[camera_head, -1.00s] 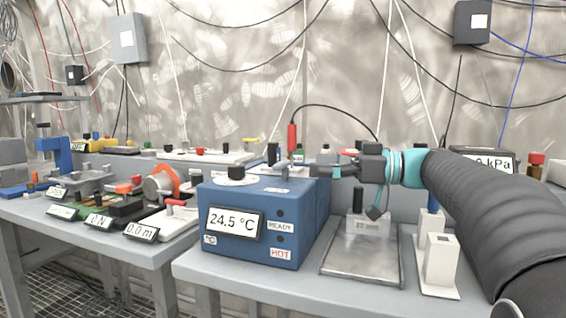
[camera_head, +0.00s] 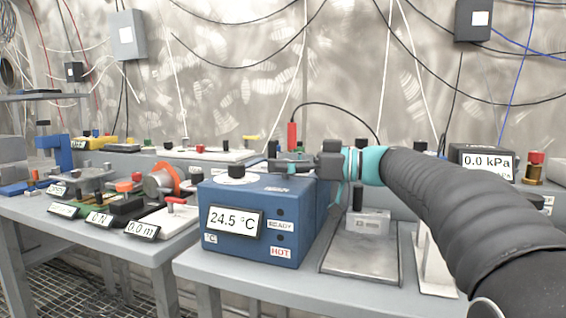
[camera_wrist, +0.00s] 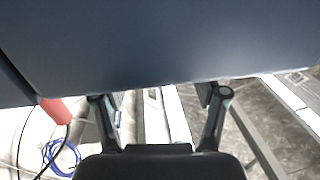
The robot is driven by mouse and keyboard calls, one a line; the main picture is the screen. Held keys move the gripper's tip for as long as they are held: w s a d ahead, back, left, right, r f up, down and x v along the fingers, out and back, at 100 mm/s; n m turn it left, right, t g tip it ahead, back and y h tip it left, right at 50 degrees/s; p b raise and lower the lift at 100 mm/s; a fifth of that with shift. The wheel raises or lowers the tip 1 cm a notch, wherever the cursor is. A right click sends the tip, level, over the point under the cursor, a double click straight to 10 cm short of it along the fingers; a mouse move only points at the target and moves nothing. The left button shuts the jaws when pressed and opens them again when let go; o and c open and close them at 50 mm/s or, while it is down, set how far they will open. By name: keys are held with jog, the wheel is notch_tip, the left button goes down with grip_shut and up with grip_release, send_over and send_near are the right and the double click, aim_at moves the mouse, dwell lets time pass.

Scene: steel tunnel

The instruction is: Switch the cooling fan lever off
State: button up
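I cannot make out for certain which part is the cooling fan lever. A blue box (camera_head: 250,200) stands on the grey bench, with a 24.5 °C display, READY and HOT labels and a black knob (camera_head: 236,170) on top. My gripper (camera_head: 275,166) points left at the height of the box's top, above or behind its rear edge; the exact gap is unclear. In the wrist view, my gripper (camera_wrist: 162,96) has its two fingers well apart with nothing between them. A dark blue face, probably the blue box (camera_wrist: 160,45), fills the top of that view.
A red probe handle (camera_head: 292,135) with a black cable stands behind the box. A metal tray (camera_head: 350,262) lies right of it. A 0.0 kPa display (camera_head: 487,161) is at the far right. Several instruments, including an orange ring (camera_head: 166,172), crowd the left bench.

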jog(key=c, duration=0.4)
jog(key=t+b, duration=0.1)
jog(key=b, duration=0.3)
jog(key=shift+a+f+m, duration=0.1)
jog(key=shift+f+m, duration=0.25)
jog(key=shift+m, duration=0.05)
jog(key=shift+t+b, duration=0.3)
jog(key=shift+b, duration=0.1)
jog(key=shift+a+r+m+t+h+b, duration=0.1)
jog(key=shift+r+m+t+h+b, duration=0.2)
jog(key=shift+m+t+h+b, duration=0.15)
jog(key=shift+c, duration=0.2)
jog(key=o, duration=1.2)
jog(key=shift+c, duration=0.2)
jog(key=v, duration=1.2)
